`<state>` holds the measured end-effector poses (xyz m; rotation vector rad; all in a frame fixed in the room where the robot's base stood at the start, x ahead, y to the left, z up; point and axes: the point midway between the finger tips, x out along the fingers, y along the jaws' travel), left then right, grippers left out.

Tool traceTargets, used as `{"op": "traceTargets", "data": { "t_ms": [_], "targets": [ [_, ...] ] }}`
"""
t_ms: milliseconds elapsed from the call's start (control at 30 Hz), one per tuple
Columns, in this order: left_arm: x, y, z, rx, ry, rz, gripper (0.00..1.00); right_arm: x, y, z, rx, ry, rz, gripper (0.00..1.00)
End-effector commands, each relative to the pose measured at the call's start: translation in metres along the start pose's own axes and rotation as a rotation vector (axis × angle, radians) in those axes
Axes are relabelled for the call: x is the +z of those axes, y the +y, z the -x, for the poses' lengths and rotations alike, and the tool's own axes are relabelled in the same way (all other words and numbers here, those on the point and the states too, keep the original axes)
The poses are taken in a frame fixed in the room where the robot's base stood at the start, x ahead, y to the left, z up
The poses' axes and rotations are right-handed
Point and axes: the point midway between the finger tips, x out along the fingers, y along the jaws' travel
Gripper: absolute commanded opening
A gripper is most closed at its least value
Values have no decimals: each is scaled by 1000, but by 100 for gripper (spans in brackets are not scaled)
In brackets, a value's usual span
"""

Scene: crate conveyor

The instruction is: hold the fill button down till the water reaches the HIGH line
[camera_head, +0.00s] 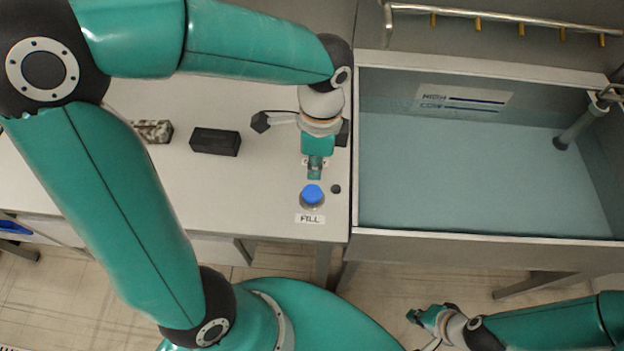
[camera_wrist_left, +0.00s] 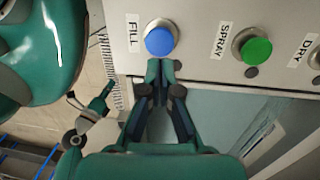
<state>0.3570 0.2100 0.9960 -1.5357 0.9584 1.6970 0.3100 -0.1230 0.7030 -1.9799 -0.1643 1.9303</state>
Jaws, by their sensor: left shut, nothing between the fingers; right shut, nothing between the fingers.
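The blue fill button (camera_head: 312,194) sits on the bench top above a FILL label (camera_head: 310,218). It also shows in the left wrist view (camera_wrist_left: 159,40), its cap uncovered. My left gripper (camera_head: 315,174) is shut and empty, with its tips close beside the button; I cannot tell whether they touch it. The tank (camera_head: 440,245) stands to the right and holds bluish water (camera_head: 480,165). The HIGH and LOW plate (camera_head: 465,97) is on its back wall. My right gripper (camera_head: 428,317) is shut and empty, low in front of the tank.
A black block (camera_head: 215,141) and a speckled block (camera_head: 156,131) lie on the bench, left of my left gripper. A pipe (camera_head: 578,128) stands at the tank's right. The left wrist view shows a green button (camera_wrist_left: 256,50) labelled SPRAY and a DRY label (camera_wrist_left: 308,47).

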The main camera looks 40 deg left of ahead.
Motion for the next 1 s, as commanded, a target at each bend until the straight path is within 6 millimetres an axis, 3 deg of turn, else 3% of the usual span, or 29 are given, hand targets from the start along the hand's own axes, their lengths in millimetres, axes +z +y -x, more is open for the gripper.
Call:
{"op": "traceTargets", "data": {
  "t_ms": [100, 300, 767, 1000],
  "targets": [
    [1, 1, -23, 5, -4, -2, 0, 0, 0, 1, 0, 0, 0, 0],
    [0, 0, -47, 2, -2, -1, 0, 0, -1, 2, 0, 0, 0, 0],
    [0, 0, -54, -1, 0, -2, 0, 0, -1, 2, 0, 0, 0, 0],
    [-1, -1, -76, 0, 0, -2, 0, 0, 6, -17, 0, 0, 0, 0]
  ]
}}
